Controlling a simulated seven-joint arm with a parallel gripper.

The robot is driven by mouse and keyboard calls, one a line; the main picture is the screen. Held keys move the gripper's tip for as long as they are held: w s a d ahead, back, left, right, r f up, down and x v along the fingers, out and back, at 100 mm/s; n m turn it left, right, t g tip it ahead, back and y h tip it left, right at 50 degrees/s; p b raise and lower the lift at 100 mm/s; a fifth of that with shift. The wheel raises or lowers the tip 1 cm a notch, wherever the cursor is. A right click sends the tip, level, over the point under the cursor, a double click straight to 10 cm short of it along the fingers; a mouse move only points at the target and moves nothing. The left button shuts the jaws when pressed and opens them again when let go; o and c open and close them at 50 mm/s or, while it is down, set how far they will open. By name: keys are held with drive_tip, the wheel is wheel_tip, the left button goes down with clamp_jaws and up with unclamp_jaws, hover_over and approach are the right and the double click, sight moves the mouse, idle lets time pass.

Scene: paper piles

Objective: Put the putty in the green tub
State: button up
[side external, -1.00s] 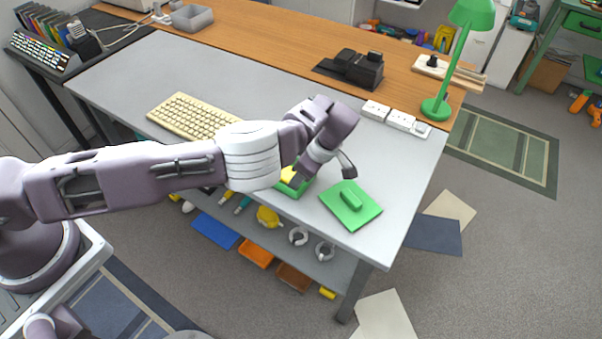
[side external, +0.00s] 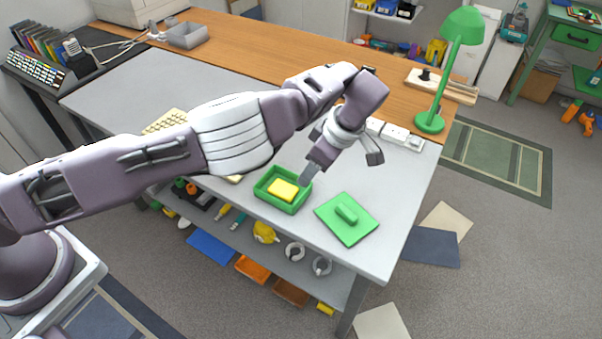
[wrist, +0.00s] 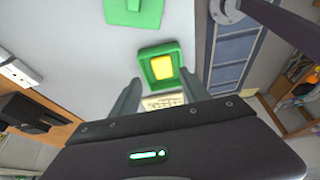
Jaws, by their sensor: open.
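The yellow putty (side external: 284,190) lies inside the green tub (side external: 264,187) on the grey table, close to its front edge. In the wrist view the putty (wrist: 162,66) also sits within the walls of the tub (wrist: 145,54). My gripper (side external: 304,182) is above the tub's right side in the side external view, clear of the putty.
A cream keyboard (side external: 165,120) lies on the table to the left, partly behind my arm. White sockets (side external: 395,133) and a green lamp (side external: 430,122) stand at the back right. A lower shelf (side external: 327,283) holds several small items.

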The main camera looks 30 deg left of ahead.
drive_tip(key=shift+r, duration=0.15)
drive_tip(key=s+a+r+m+h, duration=0.1)
drive_tip(key=a+r+h, duration=0.1)
drive_tip(key=a+r, duration=0.35)
drive_tip(key=a+r+h, duration=0.2)
drive_tip(key=a+r, duration=0.1)
drive_tip(key=r, duration=0.6)
drive_tip(key=s+a+r+m+h, duration=0.2)
drive_tip(key=s+a+r+m, duration=0.2)
drive_tip(key=s+r, duration=0.55)
drive_tip(key=s+a+m+t, duration=0.1)
drive_tip(key=s+m+t, duration=0.1)
drive_tip(key=s+m, duration=0.2)
drive_tip(key=s+a+r+m+t+y, duration=0.1)
drive_tip(key=s+m, duration=0.3)
drive_tip(key=s, duration=0.6)
drive_tip(key=s+a+r+m+t, duration=0.1)
drive_tip(key=s+a+m+t, duration=0.1)
drive_tip(key=s+m, duration=0.3)
drive_tip(key=s, duration=0.3)
drive_tip(key=shift+r+t+y, duration=0.25)
drive_tip(key=shift+t+y, duration=0.05)
